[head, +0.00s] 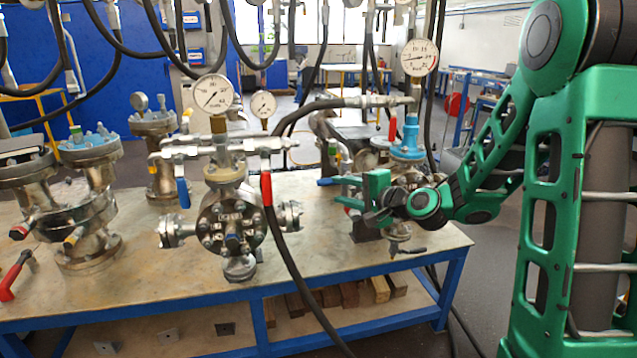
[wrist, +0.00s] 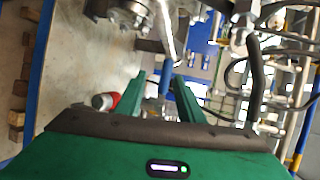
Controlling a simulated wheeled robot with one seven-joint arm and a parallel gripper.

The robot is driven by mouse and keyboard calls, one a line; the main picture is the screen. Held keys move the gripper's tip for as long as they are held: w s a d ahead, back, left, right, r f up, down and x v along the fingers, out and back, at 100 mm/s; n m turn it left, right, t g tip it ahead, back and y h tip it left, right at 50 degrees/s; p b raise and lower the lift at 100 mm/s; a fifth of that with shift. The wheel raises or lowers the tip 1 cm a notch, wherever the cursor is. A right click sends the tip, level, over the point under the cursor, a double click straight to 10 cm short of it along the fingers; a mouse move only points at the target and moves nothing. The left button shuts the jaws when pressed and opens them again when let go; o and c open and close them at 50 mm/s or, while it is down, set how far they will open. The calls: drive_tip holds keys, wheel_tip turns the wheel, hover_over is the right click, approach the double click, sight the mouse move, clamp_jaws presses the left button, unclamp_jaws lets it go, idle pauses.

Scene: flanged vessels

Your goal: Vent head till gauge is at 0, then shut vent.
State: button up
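My gripper (head: 366,195) is in front of the right vessel, beside its blue-topped head (head: 408,146). A blue lever (head: 329,181) sticks out to the left of the gripper. In the wrist view, the two green fingers (wrist: 158,88) stand apart, and a blue handle end (wrist: 165,80) shows in the gap near their tips; I cannot tell whether they touch it. The gauge (head: 418,57) above the right vessel has its needle pointing left, off the vertical; its exact value is too small to read. The gripper partly hides the right vessel's fittings.
The middle vessel has a gauge (head: 212,95), a blue handle (head: 183,193) and a red handle (head: 266,188). A smaller gauge (head: 264,104) stands behind it. More flanged vessels (head: 90,200) stand at left on the bench (head: 160,280). Black hoses (head: 300,285) hang in front and overhead.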

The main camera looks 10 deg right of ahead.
drive_tip(key=shift+w+r+m+t, duration=0.3)
drive_tip(key=shift+w+m+t, duration=0.1)
drive_tip(key=shift+w+m, duration=0.15)
drive_tip(key=x, duration=1)
drive_tip(key=shift+w, duration=0.2)
drive_tip(key=shift+a, duration=0.1)
clamp_jaws()
